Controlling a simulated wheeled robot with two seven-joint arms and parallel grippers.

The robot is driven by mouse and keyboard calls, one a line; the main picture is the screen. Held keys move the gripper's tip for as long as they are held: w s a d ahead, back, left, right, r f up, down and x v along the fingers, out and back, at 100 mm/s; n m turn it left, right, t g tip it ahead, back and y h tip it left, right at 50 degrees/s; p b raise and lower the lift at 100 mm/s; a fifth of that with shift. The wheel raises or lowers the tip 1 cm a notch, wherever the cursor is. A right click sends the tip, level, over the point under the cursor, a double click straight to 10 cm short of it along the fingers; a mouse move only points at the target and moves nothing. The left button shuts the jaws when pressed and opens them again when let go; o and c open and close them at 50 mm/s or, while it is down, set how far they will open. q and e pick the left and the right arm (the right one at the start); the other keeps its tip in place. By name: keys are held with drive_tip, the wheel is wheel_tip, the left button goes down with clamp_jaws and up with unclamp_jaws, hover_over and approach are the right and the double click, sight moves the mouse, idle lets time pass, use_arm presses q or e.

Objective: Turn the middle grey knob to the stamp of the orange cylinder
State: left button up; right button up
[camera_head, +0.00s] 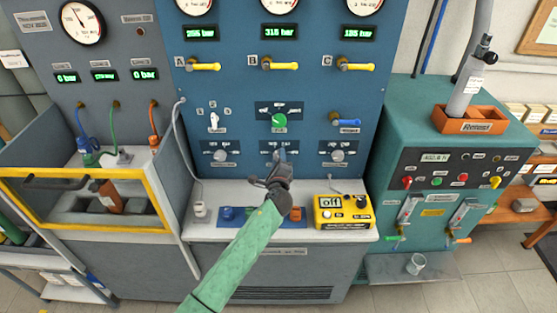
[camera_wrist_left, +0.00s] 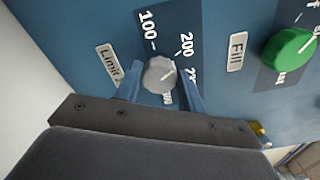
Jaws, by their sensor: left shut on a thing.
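The middle grey knob (camera_wrist_left: 159,75) is on the lower row of the blue panel, with the marks 100 and 200 around it and a white pointer line on its face. My left gripper (camera_head: 280,157) covers this knob in the head view. In the left wrist view its two blue fingers stand on either side of the knob, shut on it. An orange-brown cylinder (camera_head: 109,197) leans in the yellow-framed basin at the left; its stamp is too small to read. My right gripper is not in view.
A green knob (camera_head: 279,121) sits just above the middle grey knob. Other grey knobs are at left (camera_head: 220,155) and right (camera_head: 338,155). On the ledge below are a yellow device (camera_head: 342,212) and a white cup (camera_head: 200,209).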

use_arm(q)
drive_tip(key=o, duration=1)
drive_tip(key=shift+s, duration=0.1)
drive_tip(key=s+b, duration=0.2)
drive_tip(key=s, duration=0.5)
drive_tip(key=shift+s+b, duration=0.35)
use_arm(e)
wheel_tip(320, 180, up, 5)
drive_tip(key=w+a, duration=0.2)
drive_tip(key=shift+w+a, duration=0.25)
use_arm(q)
drive_tip(key=shift+f, duration=0.1)
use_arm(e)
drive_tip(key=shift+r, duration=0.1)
